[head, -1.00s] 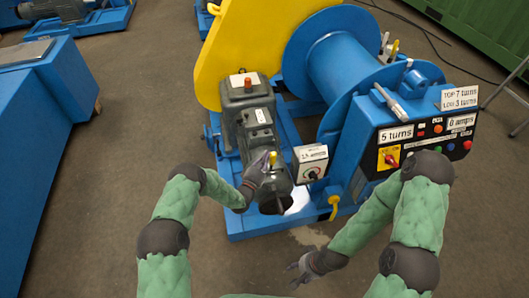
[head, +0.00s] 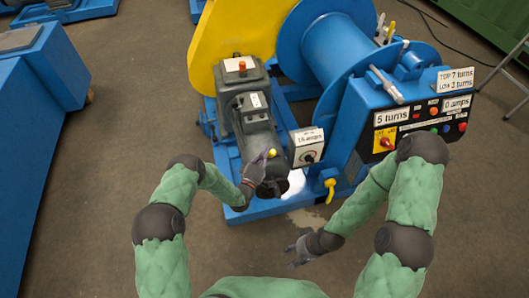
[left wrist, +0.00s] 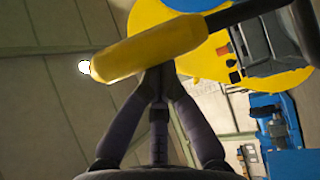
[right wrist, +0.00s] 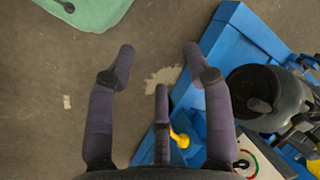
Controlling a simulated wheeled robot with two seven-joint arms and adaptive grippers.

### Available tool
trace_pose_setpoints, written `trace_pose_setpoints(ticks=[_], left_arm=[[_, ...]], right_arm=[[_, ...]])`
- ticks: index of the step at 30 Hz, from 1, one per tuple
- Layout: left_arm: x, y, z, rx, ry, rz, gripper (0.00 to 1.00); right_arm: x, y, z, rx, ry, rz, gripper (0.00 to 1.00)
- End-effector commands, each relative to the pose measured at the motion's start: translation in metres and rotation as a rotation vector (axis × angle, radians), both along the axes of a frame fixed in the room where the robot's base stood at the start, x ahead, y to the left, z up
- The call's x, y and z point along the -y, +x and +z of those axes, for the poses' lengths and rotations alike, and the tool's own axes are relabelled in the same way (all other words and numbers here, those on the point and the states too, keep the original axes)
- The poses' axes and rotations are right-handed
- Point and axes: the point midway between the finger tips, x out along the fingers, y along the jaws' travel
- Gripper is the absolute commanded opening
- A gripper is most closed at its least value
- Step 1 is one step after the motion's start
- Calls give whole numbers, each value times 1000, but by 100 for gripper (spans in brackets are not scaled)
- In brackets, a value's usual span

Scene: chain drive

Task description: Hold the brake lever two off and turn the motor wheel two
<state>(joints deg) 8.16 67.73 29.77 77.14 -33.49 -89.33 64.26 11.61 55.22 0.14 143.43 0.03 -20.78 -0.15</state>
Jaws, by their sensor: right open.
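The brake lever two, with its yellow handle (head: 271,153), stands at the near end of the dark grey motor. My left gripper (head: 252,176) is at it; in the left wrist view the yellow handle (left wrist: 150,50) crosses in front of my drawn-together fingertips (left wrist: 158,75). They seem to touch it, but the tips are partly hidden and nothing shows between them. The motor wheel two appears to be the dark round end of the motor (head: 272,186), also in the right wrist view (right wrist: 262,92). My right gripper (head: 298,250) is open and empty, below and apart from it.
A blue winch drum (head: 335,45) and yellow guard (head: 225,35) stand behind. The panel at right reads "5 turns" (head: 392,117) and "0 amps" (head: 457,103). A small dial box (head: 307,147) and yellow hook-like part (head: 330,188) sit near the wheel. The near floor is clear.

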Motion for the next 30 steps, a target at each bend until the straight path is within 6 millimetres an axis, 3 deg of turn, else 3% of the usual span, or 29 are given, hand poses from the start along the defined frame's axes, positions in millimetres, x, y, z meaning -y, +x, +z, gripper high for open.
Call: trace_pose_setpoints(ticks=[1, 13, 17, 20, 30], left_arm=[[9, -8, -7, -18, 0, -20, 0], [10, -9, -9, -23, -1, -23, 0], [10, -9, -9, -24, 0, -23, 0], [10, -9, -9, -24, 0, -23, 0], [10, -9, -9, -24, 0, -24, 0]], right_arm=[[0, 0, 0, 0, 0, 0, 52], [0, 0, -1, 1, 0, 1, 49], [0, 11, -8, 46, -3, 18, 49], [-2, 33, -23, 141, -7, 58, 49], [-18, 138, -76, 712, -65, 251, 49]])
